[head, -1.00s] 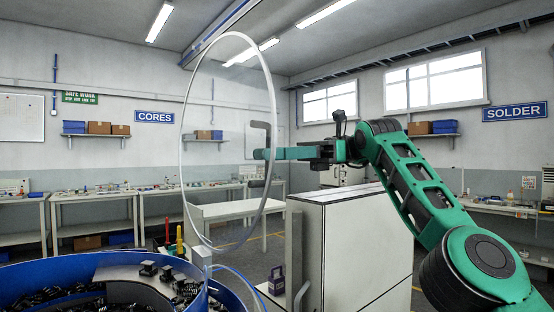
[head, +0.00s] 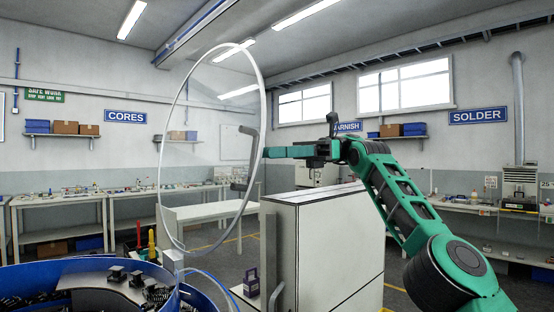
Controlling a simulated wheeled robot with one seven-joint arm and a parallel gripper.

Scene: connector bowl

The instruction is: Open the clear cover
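The clear cover (head: 163,190) is a large see-through disc with a pale rim, standing raised and nearly upright above the blue bowl (head: 60,272). Its lower edge meets a small pale block (head: 173,262) at the bowl's rim. A dark grey bar handle (head: 254,148) is on the cover's right side. My gripper (head: 266,152) is level with the handle, its green fingertip just to the handle's right. A small gap seems to show between them, but contact is hard to judge. The fingers overlap edge-on, so their opening is hidden.
Black connectors (head: 117,273) lie in the bowl and on its pale inner ledge. A white cabinet (head: 335,245) stands below my arm, with a purple padlock-shaped item (head: 251,282) beside it. Workbenches line the walls. Open floor shows at right.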

